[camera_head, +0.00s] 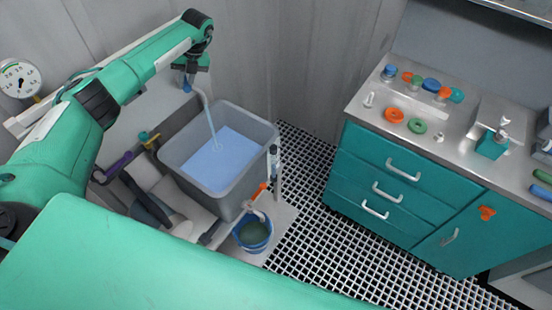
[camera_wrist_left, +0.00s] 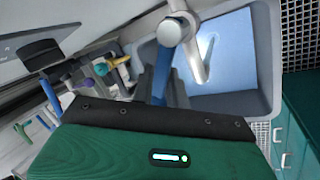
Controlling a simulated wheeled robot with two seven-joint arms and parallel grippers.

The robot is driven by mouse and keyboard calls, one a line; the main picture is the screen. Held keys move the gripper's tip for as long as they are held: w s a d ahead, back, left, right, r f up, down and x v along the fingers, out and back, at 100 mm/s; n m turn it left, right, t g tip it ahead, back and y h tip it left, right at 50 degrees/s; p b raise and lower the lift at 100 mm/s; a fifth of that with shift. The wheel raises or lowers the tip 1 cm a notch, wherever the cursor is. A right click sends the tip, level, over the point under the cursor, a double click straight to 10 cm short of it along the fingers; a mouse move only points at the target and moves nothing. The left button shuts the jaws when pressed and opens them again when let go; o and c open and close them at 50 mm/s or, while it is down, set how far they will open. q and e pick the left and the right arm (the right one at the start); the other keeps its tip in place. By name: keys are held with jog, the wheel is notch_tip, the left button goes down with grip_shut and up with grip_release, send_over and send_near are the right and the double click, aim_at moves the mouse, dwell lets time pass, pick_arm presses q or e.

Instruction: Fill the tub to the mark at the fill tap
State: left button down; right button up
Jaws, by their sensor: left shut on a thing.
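The grey tub (camera_head: 264,128) stands at the left of the head view with a wide sheet of blue water (camera_head: 205,165) in it. A stream runs from the curved spout of the fill tap (camera_head: 201,95) down into the water. My left gripper (camera_head: 188,82) is above the tub's back left side, shut on the blue tap lever (camera_wrist_left: 160,75). In the left wrist view the tap's round pale end (camera_wrist_left: 169,32) is just beyond the fingers. I cannot make out the fill mark. My right gripper is not in view.
A blue bucket (camera_head: 268,245) with dark green contents stands in front of the tub, near an orange-handled valve (camera_head: 262,188). A teal cabinet (camera_head: 350,150) with a steel top is at the right. Grated floor (camera_head: 305,205) lies clear between.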

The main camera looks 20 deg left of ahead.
pick_arm(q)
jog(key=a+m+t, duration=0.1)
jog(key=m, duration=0.3)
jog(key=a+m+t, duration=0.2)
jog(key=m, duration=0.2)
jog(key=s+a+m+t, duration=0.1)
jog(key=a+m, duration=0.1)
jog(key=m, duration=0.1)
jog(key=shift+s+r+m+t+y+b, duration=0.1)
jog(key=shift+m+t+y+b, duration=0.2)
jog(key=shift+m+y, duration=0.1)
jog(key=c, duration=1.4)
grip_release()
jog(key=shift+a, duration=0.2)
jog(key=shift+d, duration=0.1)
jog(key=b+v, duration=0.3)
jog(key=v, duration=1)
jog(key=shift+r, duration=0.35)
